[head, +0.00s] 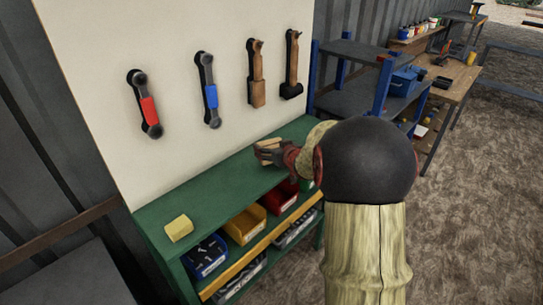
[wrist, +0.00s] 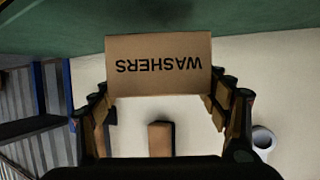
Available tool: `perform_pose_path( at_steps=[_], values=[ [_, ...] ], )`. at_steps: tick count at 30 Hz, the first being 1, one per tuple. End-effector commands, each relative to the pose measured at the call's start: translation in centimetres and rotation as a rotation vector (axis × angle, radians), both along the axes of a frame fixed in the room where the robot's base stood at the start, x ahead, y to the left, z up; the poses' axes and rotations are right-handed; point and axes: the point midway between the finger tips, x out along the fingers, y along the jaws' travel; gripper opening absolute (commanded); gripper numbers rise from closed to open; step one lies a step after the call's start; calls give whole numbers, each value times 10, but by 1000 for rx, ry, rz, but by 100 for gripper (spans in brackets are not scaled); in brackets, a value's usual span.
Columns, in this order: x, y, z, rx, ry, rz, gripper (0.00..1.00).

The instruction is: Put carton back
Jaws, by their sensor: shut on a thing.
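The carton (wrist: 158,68) is a small brown box with "WASHERS" printed on it, upside down in the wrist view. My gripper (wrist: 160,98) has its fingers on the carton's two sides and is shut on it. In the head view my gripper (head: 268,153) is over the far part of the green bench top (head: 228,181), near the pale board. There the carton is small and partly hidden by the fingers. I cannot tell if it touches the bench top.
A yellow block (head: 179,228) lies on the near left of the bench top. Bins, including a yellow one (head: 243,226), sit on the shelf below. Tools such as a red-banded one (head: 148,110) hang on the board. A blue-posted shelf (head: 350,95) stands beyond the bench.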

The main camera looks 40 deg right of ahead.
Motion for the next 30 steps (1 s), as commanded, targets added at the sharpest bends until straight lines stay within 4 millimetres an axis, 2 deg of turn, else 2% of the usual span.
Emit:
perform_pose_path(
  at_steps=[1,5,17,18,27,30],
  values=[
    [0,0,-11,1,0,1,32],
    [-1,0,-28,1,0,0,32],
    [-1,0,-31,1,-1,0,32],
    [-1,1,-34,1,2,0,76],
    [-1,1,-33,1,2,0,93],
    [-1,1,-33,1,2,0,94]
  ],
)
